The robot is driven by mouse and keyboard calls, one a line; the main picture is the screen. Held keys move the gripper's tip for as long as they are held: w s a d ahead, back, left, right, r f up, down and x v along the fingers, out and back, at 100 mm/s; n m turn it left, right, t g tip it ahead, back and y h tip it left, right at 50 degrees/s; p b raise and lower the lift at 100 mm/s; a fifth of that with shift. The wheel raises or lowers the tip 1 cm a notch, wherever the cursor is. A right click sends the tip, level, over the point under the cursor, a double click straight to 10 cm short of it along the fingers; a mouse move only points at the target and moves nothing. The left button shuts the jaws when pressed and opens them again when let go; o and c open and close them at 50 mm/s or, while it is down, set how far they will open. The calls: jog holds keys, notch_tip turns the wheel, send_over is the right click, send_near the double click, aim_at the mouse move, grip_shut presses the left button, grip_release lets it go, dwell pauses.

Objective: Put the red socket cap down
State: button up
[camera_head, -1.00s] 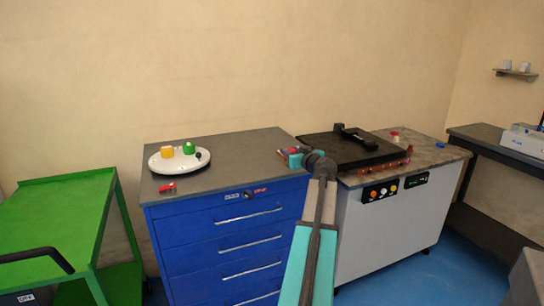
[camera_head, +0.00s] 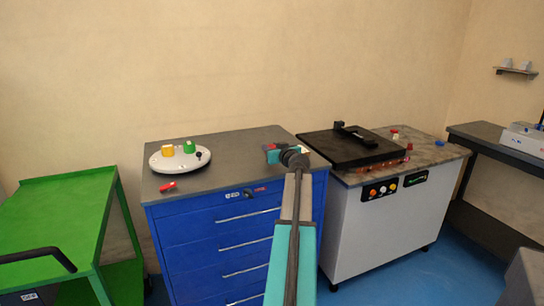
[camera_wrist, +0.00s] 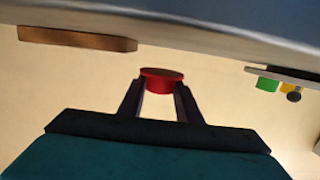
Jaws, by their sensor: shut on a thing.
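My gripper (camera_wrist: 160,88) is shut on the red socket cap (camera_wrist: 162,74), a small round red piece held at the fingertips in the wrist view. In the head view my gripper (camera_head: 272,152) is over the right part of the blue drawer cabinet's grey top (camera_head: 232,165). The cap shows there only as a small red spot, mostly hidden by the gripper. I cannot tell the exact height of the cap above the top.
A white round plate (camera_head: 163,164) with yellow, green and black pieces stands at the cabinet's back left, a red object (camera_head: 168,187) in front of it. The black bender (camera_head: 350,150) stands right on the white machine. The cabinet top's middle is clear. A green cart (camera_head: 55,205) stands left.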

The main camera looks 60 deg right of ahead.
jog(key=shift+f, duration=1.7)
jog(key=shift+f, duration=0.1)
jog(key=o, duration=0.8)
jog(key=shift+c, duration=0.2)
jog(key=shift+b+v, duration=0.6)
jog(key=shift+v, duration=5.45)
jog(key=shift+w, duration=0.1)
